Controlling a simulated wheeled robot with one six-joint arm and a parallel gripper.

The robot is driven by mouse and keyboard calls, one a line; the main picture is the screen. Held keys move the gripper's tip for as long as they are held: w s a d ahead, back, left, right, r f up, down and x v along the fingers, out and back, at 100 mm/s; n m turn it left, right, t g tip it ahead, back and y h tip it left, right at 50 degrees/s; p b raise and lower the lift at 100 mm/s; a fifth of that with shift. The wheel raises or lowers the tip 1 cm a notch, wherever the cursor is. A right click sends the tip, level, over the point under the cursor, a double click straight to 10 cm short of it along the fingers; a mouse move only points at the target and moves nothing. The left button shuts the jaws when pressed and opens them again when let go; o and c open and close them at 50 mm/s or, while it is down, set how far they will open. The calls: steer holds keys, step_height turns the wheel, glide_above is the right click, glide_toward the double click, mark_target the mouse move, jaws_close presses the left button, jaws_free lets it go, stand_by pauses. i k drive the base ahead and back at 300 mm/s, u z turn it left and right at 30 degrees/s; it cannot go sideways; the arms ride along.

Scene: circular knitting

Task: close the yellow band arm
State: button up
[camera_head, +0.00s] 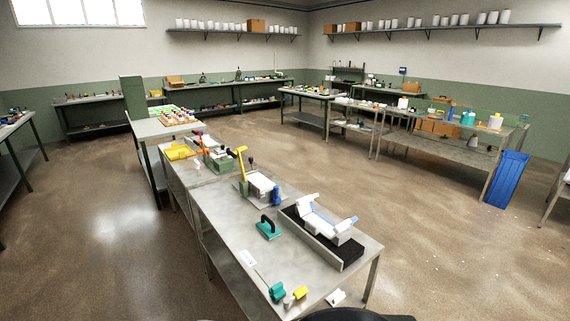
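A yellow arm (241,162), which looks like the yellow band arm, stands raised and nearly upright. It is at the left side of a small device with a white body (262,187) on a flat grey plate, around the middle of the near workbench (225,218). A small green part sits at the foot of the arm, and a blue part is at the device's right. The device is small here, so finer detail of the arm's hinge is hard to tell. My gripper is not in view.
On the same bench are a teal-handled tool (268,229), a long dark tray (317,240) with a white and blue piece, and small green and yellow parts (299,293) near the front. A yellow tray (180,152) lies farther back. Open floor (410,235) lies to the right.

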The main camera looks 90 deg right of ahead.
mark_target(237, 151)
steer(key=z, duration=0.35)
steer(key=i, duration=1.2)
steer(key=z, duration=2.3)
steer(key=k, duration=0.6)
steer(key=z, duration=0.4)
steer(key=i, duration=1.35)
steer(key=u, duration=0.8)
steer(key=i, duration=0.4)
steer(key=u, duration=0.45)
